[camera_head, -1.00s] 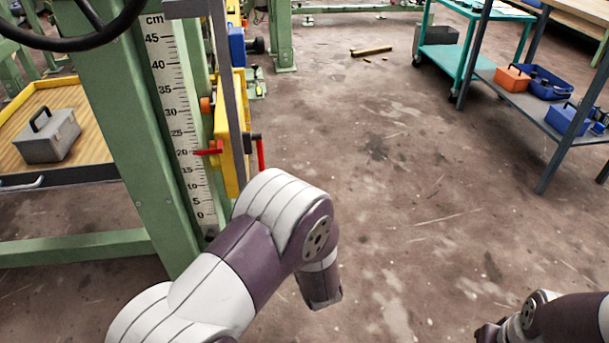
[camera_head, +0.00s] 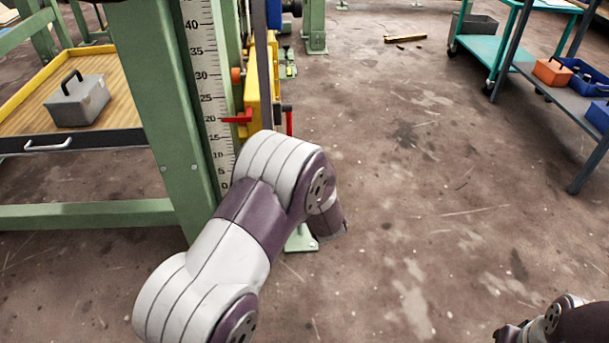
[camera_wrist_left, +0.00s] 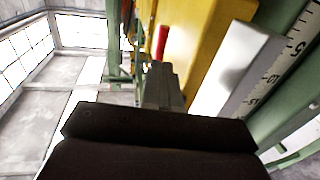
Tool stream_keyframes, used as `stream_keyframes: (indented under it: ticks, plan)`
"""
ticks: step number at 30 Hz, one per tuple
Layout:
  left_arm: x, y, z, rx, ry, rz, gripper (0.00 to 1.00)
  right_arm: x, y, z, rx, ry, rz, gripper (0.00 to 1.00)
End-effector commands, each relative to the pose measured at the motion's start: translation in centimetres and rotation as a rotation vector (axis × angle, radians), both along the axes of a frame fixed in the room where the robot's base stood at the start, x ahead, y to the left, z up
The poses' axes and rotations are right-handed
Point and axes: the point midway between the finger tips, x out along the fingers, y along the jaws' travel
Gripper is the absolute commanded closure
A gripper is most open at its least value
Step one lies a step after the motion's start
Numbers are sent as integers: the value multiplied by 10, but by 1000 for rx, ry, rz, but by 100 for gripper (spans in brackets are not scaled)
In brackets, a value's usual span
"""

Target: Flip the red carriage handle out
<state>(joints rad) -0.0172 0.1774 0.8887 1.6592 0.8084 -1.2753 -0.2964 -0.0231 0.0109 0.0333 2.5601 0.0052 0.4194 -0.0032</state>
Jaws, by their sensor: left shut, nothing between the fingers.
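The red carriage handle (camera_head: 289,122) hangs as a short upright bar by the right side of the yellow carriage (camera_head: 262,80). In the left wrist view the handle (camera_wrist_left: 161,42) shows just beyond the fingertips, close to the yellow carriage (camera_wrist_left: 198,40). My left gripper (camera_wrist_left: 162,80) is shut and empty, pointing toward the handle. I cannot tell whether it touches the handle. In the head view my left arm hides this gripper. My right gripper is not visible; only part of my right arm shows at the bottom right.
A green post with a centimetre scale (camera_head: 213,105) stands left of the carriage, with a red pointer (camera_head: 236,117) across it. A grey toolbox (camera_head: 78,100) sits on a drawer at the left. A trolley (camera_head: 483,48) stands at the back right.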

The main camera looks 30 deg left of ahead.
Motion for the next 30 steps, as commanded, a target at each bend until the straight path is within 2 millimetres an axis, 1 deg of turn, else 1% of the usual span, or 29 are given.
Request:
stream_keyframes:
  ticks: [1,3,9,13,23,26,30]
  plan:
    - [6,7,-4,0,-3,3,100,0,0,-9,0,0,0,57]
    - [15,15,-5,0,-1,2,100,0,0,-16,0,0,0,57]
    - [31,30,-2,0,0,0,100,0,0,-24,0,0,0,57]
    - [34,32,-1,-1,1,-1,100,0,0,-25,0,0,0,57]
    - [35,32,-1,1,-1,-1,100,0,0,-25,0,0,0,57]
    - [35,33,-3,9,-14,-1,100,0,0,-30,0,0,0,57]
    - [39,35,-9,35,-54,-1,100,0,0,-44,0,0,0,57]
